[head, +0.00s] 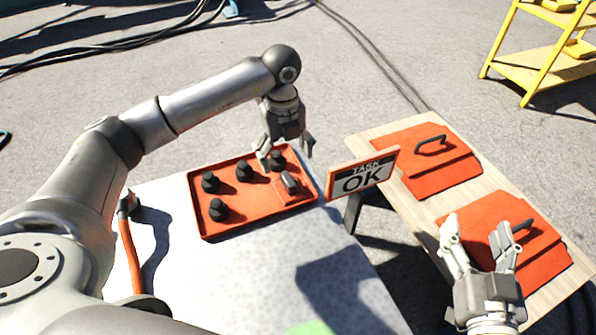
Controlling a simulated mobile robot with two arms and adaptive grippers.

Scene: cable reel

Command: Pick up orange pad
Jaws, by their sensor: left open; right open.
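Two orange pads with dark handles lie on a wooden bench: a far one (405,150) and a near one (540,262). My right gripper (477,230) is open and appears above the near pad's left part, its fingers pointing away from me; it covers some of that pad. The near pad's handle (523,230) is just right of the fingers, and nothing is between them. My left gripper (287,152) is open, pointing down over the far right part of an orange tray (240,222). I cannot tell whether it touches a black knob (277,160) there.
The tray stands on a pale speckled table (340,285) and holds several black knobs and a small orange plate with a grey handle (289,184). A "TASK OK" sign (362,177) stands between table and bench. A yellow shelf (540,68) is at far right.

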